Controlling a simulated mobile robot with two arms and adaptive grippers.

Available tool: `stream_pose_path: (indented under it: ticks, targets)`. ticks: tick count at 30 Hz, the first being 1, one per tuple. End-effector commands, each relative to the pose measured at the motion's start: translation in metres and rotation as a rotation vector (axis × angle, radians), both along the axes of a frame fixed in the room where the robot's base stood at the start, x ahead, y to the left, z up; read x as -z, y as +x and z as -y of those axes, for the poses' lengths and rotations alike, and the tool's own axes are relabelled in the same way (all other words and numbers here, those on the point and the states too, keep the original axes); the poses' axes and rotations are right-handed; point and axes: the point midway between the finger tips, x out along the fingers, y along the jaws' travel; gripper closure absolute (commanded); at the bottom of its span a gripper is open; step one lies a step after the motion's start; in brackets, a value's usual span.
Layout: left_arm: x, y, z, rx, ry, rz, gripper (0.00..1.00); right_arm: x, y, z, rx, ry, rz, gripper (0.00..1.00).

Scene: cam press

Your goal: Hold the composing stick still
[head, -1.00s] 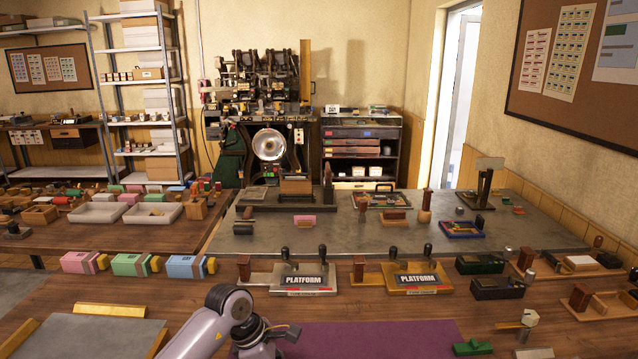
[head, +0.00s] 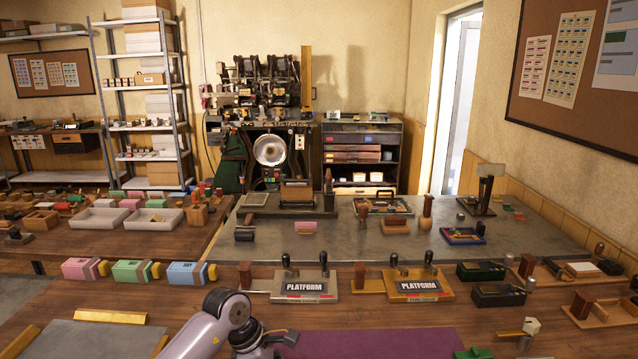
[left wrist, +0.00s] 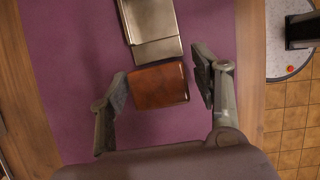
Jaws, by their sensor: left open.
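The composing stick lies on the purple mat in the left wrist view: a grey metal tray (left wrist: 152,25) with a reddish-brown wooden block (left wrist: 158,87) at its near end. My left gripper (left wrist: 161,70) is open, with one finger on each side of the wooden block. Gaps of mat show between the block and both fingers. In the head view only my left arm shows; its gripper and the stick are out of frame. My right gripper is in neither view.
The purple mat (head: 400,343) lies on the wooden bench. Two stands marked PLATFORM (head: 306,286) (head: 418,285) are beyond it. Pink, green and blue boxes (head: 186,273) stand at left. A green case (head: 482,271) is at right. Bare mat surrounds the stick.

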Motion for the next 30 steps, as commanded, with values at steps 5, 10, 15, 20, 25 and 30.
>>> stream_pose_path:
  ticks: [5,10,15,20,25,30]
  targets:
    - [-0.012,0.000,-0.005,0.000,0.000,0.001,0.42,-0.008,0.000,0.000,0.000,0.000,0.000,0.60]
    - [-0.022,0.000,-0.009,0.000,0.001,0.001,0.42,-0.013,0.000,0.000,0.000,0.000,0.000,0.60]
    - [-0.031,-0.001,-0.013,-0.001,0.001,0.000,0.42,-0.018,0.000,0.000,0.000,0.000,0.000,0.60]
    - [-0.040,-0.001,-0.016,0.000,0.001,0.001,0.42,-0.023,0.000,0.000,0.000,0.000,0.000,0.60]
    - [-0.045,-0.002,-0.019,0.000,0.001,-0.001,0.42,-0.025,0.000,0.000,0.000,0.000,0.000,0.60]
    - [-0.045,-0.002,-0.019,0.000,0.000,-0.001,0.42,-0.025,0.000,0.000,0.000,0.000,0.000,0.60]
